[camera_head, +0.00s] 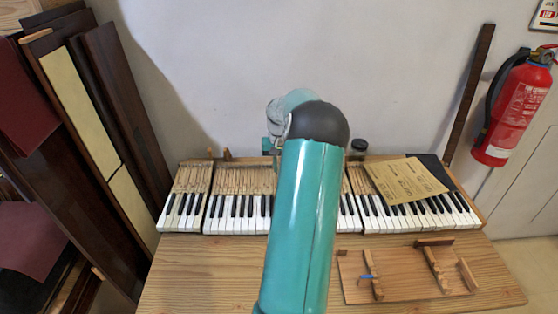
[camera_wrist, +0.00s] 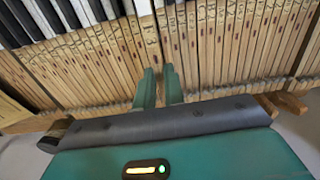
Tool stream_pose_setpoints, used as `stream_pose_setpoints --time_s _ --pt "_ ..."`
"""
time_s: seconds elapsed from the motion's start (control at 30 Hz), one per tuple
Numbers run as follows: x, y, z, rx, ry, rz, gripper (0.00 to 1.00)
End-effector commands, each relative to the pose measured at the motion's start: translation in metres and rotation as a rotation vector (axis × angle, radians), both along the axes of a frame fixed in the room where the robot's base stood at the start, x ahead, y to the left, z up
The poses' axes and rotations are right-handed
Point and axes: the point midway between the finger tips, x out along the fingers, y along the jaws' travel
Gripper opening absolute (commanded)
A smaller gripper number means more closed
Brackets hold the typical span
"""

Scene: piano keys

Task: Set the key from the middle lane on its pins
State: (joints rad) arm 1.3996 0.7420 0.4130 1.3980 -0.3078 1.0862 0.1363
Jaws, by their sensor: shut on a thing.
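In the wrist view, my gripper (camera_wrist: 159,88) reaches over the wooden rear parts of the keys, with its two teal fingers close together. It is shut on a pale wooden key (camera_wrist: 150,45) that runs forward between the fingers, with a white front end at the top edge. This key lies along the row of neighbouring keys, and its height over the pins cannot be told. The pins are hidden. In the head view, my arm covers the middle of the keyboard (camera_head: 240,207), and the fingertips and held key are hidden behind it.
A wooden rack (camera_head: 405,285) with upright pieces and a small blue item (camera_head: 368,277) lies on the table (camera_head: 200,270) at front right. A yellowed paper (camera_head: 405,180) lies over the right keys. Dark boards (camera_head: 130,110) lean at left. The table's front left is clear.

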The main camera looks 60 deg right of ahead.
Motion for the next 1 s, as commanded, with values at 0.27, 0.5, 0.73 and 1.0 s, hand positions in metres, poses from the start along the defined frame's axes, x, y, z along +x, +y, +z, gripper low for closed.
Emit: stream_pose_setpoints --time_s 0.27,0.5,0.73,1.0 --pt "0.001 -0.002 -0.02 0.0 -0.001 0.0 0.0" --pt "0.002 -0.003 -0.036 0.0 -0.001 0.001 0.0" --pt "0.001 -0.003 -0.042 0.0 0.0 0.0 0.0" --pt "0.001 -0.003 -0.042 -0.001 0.0 0.0 0.0"
